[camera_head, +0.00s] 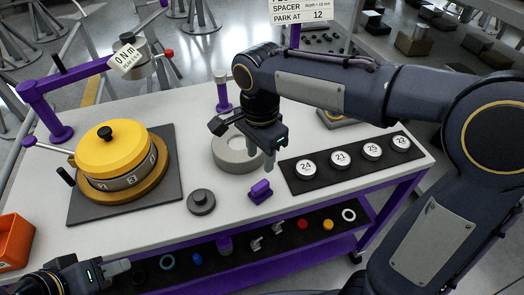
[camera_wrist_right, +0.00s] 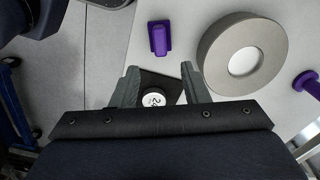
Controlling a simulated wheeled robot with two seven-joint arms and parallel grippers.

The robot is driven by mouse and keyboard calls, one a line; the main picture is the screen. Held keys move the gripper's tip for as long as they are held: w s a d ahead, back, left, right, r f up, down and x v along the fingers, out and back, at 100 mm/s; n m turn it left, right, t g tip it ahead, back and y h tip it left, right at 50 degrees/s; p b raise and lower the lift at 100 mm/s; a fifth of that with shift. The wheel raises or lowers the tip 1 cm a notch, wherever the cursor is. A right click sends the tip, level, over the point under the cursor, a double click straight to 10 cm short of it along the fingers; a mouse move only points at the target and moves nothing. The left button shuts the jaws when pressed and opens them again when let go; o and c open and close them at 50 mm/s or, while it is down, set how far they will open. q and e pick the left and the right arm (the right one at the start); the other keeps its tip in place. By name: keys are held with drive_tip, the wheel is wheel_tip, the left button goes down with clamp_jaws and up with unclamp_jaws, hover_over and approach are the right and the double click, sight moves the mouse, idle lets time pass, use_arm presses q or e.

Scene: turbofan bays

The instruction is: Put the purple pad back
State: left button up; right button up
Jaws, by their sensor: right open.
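The purple pad (camera_head: 261,191), a small block with a raised grip, lies on the white table top, left of the dark strip of numbered discs. It also shows in the right wrist view (camera_wrist_right: 159,38), beyond the fingertips and touched by neither. My right gripper (camera_head: 270,157) is open and empty above the table, just behind the pad in the head view, between the grey ring and the strip. In its wrist view the open fingers (camera_wrist_right: 160,80) frame a disc below. My left gripper (camera_head: 120,268) is low at the bottom left, away from the pad; its jaw opening is unclear.
A grey ring (camera_head: 236,151) and dark knob (camera_head: 201,202) stand near the pad. A yellow-lidded dial unit (camera_head: 114,153) fills the left. Several numbered discs sit on the dark strip (camera_head: 337,176). Below is a purple-edged shelf (camera_head: 190,280) with small parts. A sign (camera_head: 299,9) stands behind.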

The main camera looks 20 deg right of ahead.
drive_tip(key=s+d+f+n+t+y, duration=0.1)
drive_tip(key=s+d+n, duration=0.3)
drive_tip(key=s, duration=0.4)
drive_tip(key=s+d+f+n+t+y, duration=0.2)
drive_tip(key=s+d+n+t, duration=0.2)
drive_tip(key=s+n, duration=0.3)
drive_tip(key=shift+s+d+f+t+y, duration=0.3)
drive_tip(key=shift+s+d+y, duration=0.1)
drive_tip(key=shift+s+d, duration=0.2)
drive_tip(key=shift+s, duration=0.15)
drive_tip(key=shift+c, duration=0.5)
